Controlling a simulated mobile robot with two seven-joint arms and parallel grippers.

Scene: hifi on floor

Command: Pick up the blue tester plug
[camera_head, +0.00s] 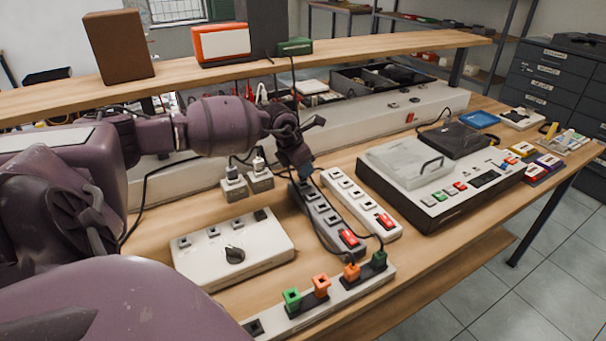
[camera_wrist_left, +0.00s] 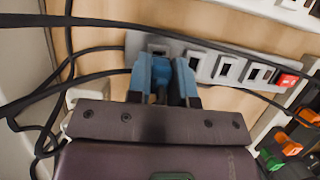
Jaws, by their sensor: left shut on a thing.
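My left gripper (camera_head: 303,170) reaches down over the far end of a grey socket strip (camera_head: 331,231). In the left wrist view, its two blue fingers (camera_wrist_left: 164,66) are shut on a dark blue piece, the blue tester plug (camera_wrist_left: 173,86), mostly hidden between them. The fingertips are over the end of the grey strip (camera_wrist_left: 205,66), close to its sockets. I cannot tell whether the plug is still seated in a socket. My right gripper is not in view.
A white socket strip (camera_head: 352,193) lies right of the grey one. A white box with a knob (camera_head: 215,262) is at left. A front strip holds green and orange plugs (camera_head: 321,285). Black cables (camera_wrist_left: 60,80) run close beside the gripper. A tester unit (camera_head: 425,205) stands right.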

